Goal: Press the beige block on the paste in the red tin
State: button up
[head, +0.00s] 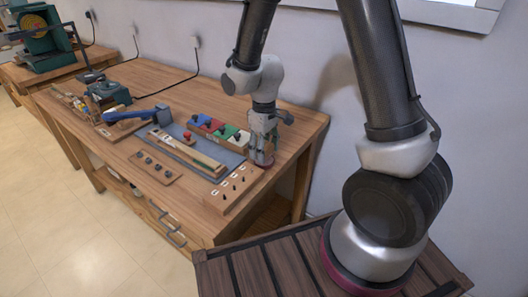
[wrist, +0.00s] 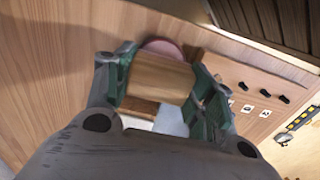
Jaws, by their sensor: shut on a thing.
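My gripper (head: 263,138) is at the near right end of the workbench, pointing down. In the wrist view my gripper (wrist: 160,85) is shut on the beige block (wrist: 158,78), with one finger on each side of it. The round reddish tin (wrist: 164,47) shows just past the block's far edge. In the head view the tin (head: 264,161) sits right under my gripper. The block hides most of the tin, so the paste is not visible. I cannot tell whether the block touches the paste.
A board with black pegs and white labels (head: 229,190) lies close beside the tin. A grey-blue mat (head: 226,158) bears a long wooden piece and red, blue and green blocks. A blue-handled tool (head: 140,115) lies further left. The bench (head: 308,122) is bare to the right.

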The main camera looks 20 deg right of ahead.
jog(key=shift+r, duration=2.6)
